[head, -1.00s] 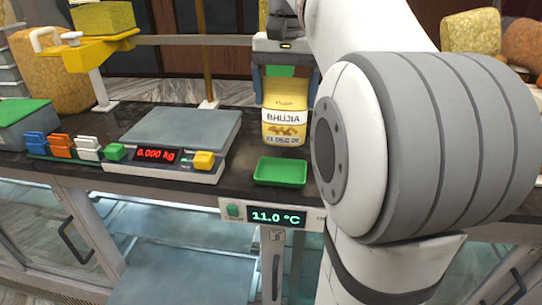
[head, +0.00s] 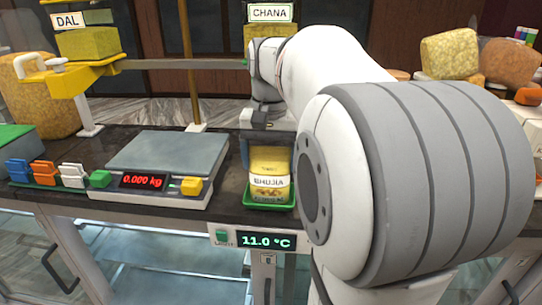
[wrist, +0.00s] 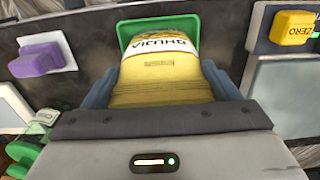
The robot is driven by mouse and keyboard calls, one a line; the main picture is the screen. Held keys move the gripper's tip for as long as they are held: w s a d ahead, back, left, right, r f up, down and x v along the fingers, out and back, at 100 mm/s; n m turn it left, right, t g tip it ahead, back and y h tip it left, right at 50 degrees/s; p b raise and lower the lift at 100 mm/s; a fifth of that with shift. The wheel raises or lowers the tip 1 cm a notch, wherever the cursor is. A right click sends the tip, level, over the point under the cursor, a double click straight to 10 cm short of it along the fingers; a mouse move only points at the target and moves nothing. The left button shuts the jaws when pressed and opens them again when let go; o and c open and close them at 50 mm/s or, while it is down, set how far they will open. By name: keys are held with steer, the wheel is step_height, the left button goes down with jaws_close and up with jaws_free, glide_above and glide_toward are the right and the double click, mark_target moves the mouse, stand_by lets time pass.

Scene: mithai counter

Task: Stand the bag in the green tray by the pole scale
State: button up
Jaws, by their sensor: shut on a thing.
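The yellow bag with a white BHUJIA label (head: 270,180) stands roughly upright within the outline of the green tray (head: 270,206). The tray's front rim and sides show around the bag's lower end. I cannot tell whether its base touches the tray floor. My gripper (head: 268,153) is shut on the bag's upper part from above. In the wrist view the gripper's fingers (wrist: 161,88) flank the bag (wrist: 160,75), and the tray rim (wrist: 128,32) shows beyond it. The pole scale (head: 188,65) stands behind left, with a yellow beam end.
A digital scale (head: 168,152) reading 0.000 kg sits close left of the tray. Coloured clips (head: 45,172) lie farther left. A DAL block (head: 90,42) and a CHANA block (head: 270,35) sit on the pole scale. The counter's front edge is just before the tray.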

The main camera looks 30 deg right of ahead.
mark_target(270, 162)
steer(key=shift+f, duration=0.15)
steer(key=o, duration=1.3)
steer(key=shift+s, duration=0.1)
step_height(270, 162, up, 12)
steer(key=s+a+f+n+t, duration=0.1)
steer(key=s+a+f+n, duration=0.1)
steer(key=s+a+f, duration=0.2)
steer(key=s+a+f+n+t, duration=0.1)
steer(key=s+a+f, duration=0.3)
steer(key=f, duration=0.7)
steer(key=s+a+f+n+t, duration=0.1)
steer(key=s+a+f+n, duration=0.2)
steer(key=f, duration=0.5)
steer(key=shift+s+a+f+n+t, duration=0.1)
steer(key=shift+s+a+n+t, duration=0.15)
steer(key=shift+s, duration=0.3)
steer(key=shift+s+a+n+t, duration=0.15)
steer(key=shift+s+n, duration=0.1)
steer(key=shift+s, duration=0.3)
